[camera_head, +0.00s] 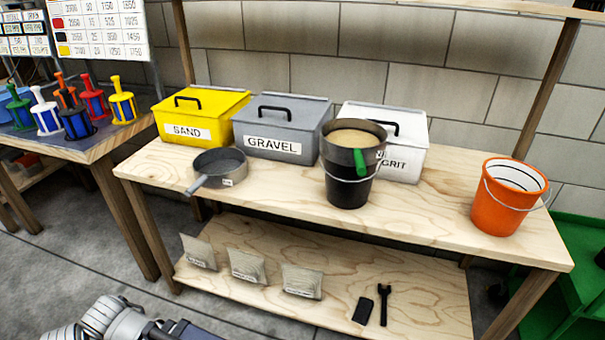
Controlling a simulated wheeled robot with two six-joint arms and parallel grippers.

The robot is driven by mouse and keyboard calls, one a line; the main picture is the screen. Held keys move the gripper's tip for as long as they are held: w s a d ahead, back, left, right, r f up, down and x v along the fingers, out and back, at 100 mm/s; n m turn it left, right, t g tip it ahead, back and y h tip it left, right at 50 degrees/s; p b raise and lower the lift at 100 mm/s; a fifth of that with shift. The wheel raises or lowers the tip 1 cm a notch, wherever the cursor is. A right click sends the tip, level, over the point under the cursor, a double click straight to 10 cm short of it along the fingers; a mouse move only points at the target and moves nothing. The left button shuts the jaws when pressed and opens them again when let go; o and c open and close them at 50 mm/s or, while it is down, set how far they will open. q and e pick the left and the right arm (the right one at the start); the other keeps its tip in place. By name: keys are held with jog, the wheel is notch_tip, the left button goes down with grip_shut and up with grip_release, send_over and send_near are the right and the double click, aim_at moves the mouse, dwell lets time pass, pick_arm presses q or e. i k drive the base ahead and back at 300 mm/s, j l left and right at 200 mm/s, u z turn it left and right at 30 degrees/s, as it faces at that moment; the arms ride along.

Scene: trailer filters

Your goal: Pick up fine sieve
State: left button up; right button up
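A grey round sieve pan (232,177) with a grey handle and a small label sits on the left part of the wooden bench; the label is too small to read. A second round sieve (354,133), dark with a green handle, rests on top of a black bucket (348,188) and holds tan sand-like material. I cannot tell from the labels which sieve is the fine one. Part of an arm of mine shows at the bottom left edge, well away from both sieves. No gripper fingertips are in view.
Yellow SAND (205,112), grey GRAVEL (283,125) and white GRIT (410,160) boxes line the wooden bench's (430,215) back. An orange bucket (498,205) stands right. The lower shelf (340,270) holds small bags and tools. Bench top between the buckets is clear.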

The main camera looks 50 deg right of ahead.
aim_at(355, 148)
jog(key=z, duration=2.1)
